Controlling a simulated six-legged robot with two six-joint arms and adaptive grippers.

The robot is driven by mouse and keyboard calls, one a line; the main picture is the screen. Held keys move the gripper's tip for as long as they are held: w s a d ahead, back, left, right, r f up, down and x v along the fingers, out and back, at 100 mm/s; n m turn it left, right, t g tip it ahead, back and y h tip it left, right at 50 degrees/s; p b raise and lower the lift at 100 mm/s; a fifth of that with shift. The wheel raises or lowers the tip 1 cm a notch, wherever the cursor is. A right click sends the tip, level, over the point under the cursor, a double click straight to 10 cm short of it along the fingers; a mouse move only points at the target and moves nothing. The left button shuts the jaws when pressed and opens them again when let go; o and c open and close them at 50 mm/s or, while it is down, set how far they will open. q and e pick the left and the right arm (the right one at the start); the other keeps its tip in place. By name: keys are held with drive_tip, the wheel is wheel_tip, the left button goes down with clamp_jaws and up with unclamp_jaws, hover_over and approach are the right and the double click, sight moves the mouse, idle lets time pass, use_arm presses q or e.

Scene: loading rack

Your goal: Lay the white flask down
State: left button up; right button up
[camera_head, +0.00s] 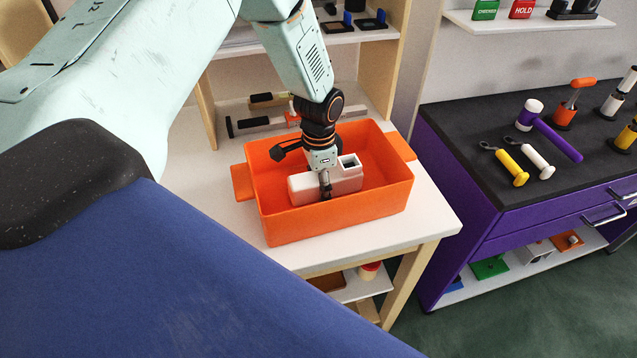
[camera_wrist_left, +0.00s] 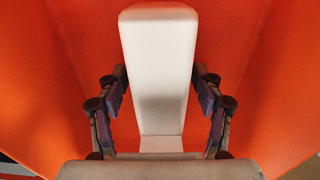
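The white flask (camera_head: 345,184) is in the orange crate (camera_head: 340,218), with its long side along the crate floor. A square part with a dark opening stands up at its right end. My left gripper (camera_head: 326,192) reaches down into the crate over the middle of the flask. In the left wrist view the flask (camera_wrist_left: 158,75) runs between the two fingers of my left gripper (camera_wrist_left: 160,95). My right gripper is not in view.
The crate stands on a pale table (camera_head: 425,215), with crate walls close around my gripper. Dark-handled tools (camera_head: 255,122) lie on the rack behind. A purple workbench (camera_head: 460,190) with hammers and other tools stands to the right, across a gap.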

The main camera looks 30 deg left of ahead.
use_arm(q)
drive_tip(key=shift+w+d, duration=0.1)
drive_tip(key=shift+w, duration=0.1)
drive_tip(key=shift+r, duration=0.1)
wheel_tip(320, 180, up, 11)
drive_tip(key=shift+r, duration=0.1)
drive_tip(key=shift+s+r, duration=0.15)
drive_tip(key=shift+r, duration=0.25)
idle(0.4)
